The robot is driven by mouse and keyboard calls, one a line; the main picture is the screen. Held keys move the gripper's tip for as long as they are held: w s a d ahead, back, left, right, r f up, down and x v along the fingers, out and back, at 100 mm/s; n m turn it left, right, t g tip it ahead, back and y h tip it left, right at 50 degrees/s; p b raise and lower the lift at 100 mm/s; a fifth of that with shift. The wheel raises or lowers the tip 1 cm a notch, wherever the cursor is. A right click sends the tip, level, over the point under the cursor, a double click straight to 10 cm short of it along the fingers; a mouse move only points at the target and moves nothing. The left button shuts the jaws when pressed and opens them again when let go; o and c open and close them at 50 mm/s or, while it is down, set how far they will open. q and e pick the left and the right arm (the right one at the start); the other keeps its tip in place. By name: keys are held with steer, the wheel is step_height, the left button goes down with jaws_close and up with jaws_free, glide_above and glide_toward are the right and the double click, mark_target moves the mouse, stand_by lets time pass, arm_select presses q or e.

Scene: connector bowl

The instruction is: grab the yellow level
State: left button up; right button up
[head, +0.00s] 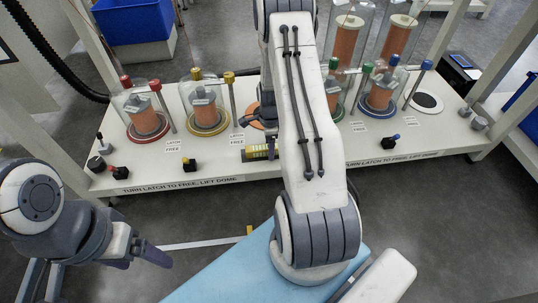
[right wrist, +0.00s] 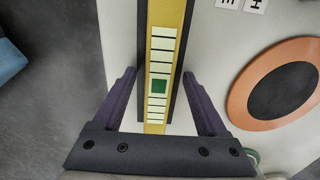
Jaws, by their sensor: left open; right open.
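The yellow level (head: 258,153) lies near the front edge of the white bench, partly hidden by my right arm in the head view. In the right wrist view the level (right wrist: 155,118) is a long yellow bar with dark sides, pale marked panels and a green window. My right gripper (right wrist: 159,75) is open, with one purple finger on each side of the bar; no grip shows. I cannot tell how far above the bench the fingertips are. My left gripper (head: 146,257) is open and empty, low at the left, apart from the bench.
Clear domes over copper coils stand on the bench, with red (head: 146,118), yellow (head: 205,108) and blue (head: 381,92) tops. Small coloured latches (head: 190,165) sit along the front. An orange ring with a dark centre (right wrist: 285,85) lies right of the level.

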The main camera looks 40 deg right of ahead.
jaws_close()
stand_by(0.3)
